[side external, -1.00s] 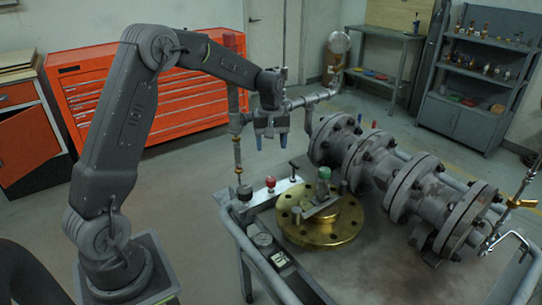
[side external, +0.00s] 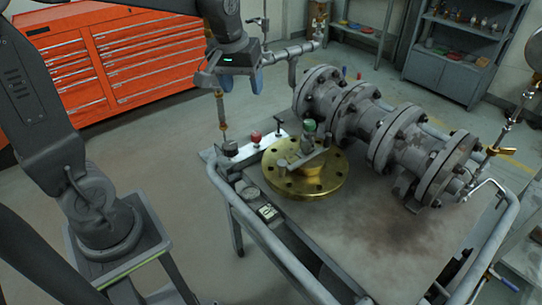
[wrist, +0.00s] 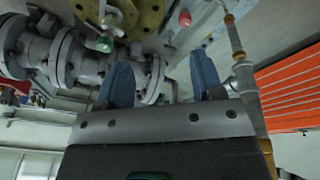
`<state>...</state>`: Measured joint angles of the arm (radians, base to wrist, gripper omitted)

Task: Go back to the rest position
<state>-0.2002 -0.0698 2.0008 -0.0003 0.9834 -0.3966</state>
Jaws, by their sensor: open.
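My gripper (side external: 241,82) hangs in the air above and to the left of the brass flange in the side view, next to the vertical pipe. Its two blue fingers are apart with nothing between them. In the wrist view my gripper (wrist: 160,85) also shows open and empty. The gate valve (side external: 385,130) is a grey flanged pipe assembly lying on the cart, clear of my gripper. A brass flange (side external: 325,182) with a green-topped part (side external: 310,126) sits on the cart in front of it.
The cart (side external: 400,245) has raised tubular rails (side external: 240,215). A red knob (side external: 255,136) stands on a white plate near its left edge. A pipe with a brass fitting (side external: 222,125) rises close to my gripper. An orange tool cabinet (side external: 120,60) stands behind. The floor at left is open.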

